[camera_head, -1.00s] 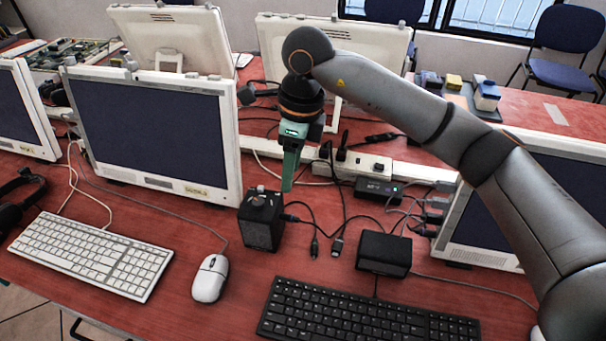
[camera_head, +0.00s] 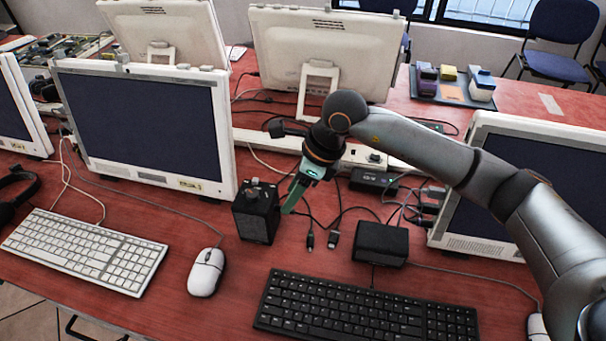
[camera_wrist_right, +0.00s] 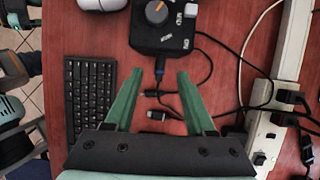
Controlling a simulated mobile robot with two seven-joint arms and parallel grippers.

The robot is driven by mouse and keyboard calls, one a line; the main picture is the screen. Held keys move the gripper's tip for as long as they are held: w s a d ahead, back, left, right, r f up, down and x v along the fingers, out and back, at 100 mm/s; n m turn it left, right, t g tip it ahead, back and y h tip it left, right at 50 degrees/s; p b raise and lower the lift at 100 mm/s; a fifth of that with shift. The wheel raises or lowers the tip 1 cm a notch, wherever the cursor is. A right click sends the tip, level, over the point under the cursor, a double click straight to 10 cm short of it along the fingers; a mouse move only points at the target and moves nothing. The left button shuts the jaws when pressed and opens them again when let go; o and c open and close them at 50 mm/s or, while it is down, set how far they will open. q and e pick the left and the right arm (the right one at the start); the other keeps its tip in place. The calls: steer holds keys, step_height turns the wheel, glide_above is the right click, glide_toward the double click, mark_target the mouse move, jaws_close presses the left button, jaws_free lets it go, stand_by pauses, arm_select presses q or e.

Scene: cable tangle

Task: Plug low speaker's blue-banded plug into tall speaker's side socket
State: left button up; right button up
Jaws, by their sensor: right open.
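The tall speaker (camera_head: 256,214) is an upright black box with a top knob. It also shows at the top of the right wrist view (camera_wrist_right: 160,28), with a cable attached at its side. The low speaker (camera_head: 380,243) is a flatter black box to the right; I cannot make it out in the wrist view. Two loose cable ends, a left plug (camera_head: 310,241) and a right plug (camera_head: 333,239), lie between the speakers. I cannot tell which is blue-banded. My right gripper (camera_wrist_right: 171,75) is open and empty above the table, beside the tall speaker. My left gripper is out of view.
A black keyboard (camera_head: 365,307) lies in front, with a white mouse (camera_head: 206,272) to its left. Dark cables curl behind the loose plugs, near a white power strip (camera_wrist_right: 272,120) and a small black box (camera_head: 373,181). Monitors stand on both sides.

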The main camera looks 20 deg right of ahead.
steer(key=shift+x, duration=1.75)
steer(key=shift+c, duration=0.3)
jaws_close()
jaws_free()
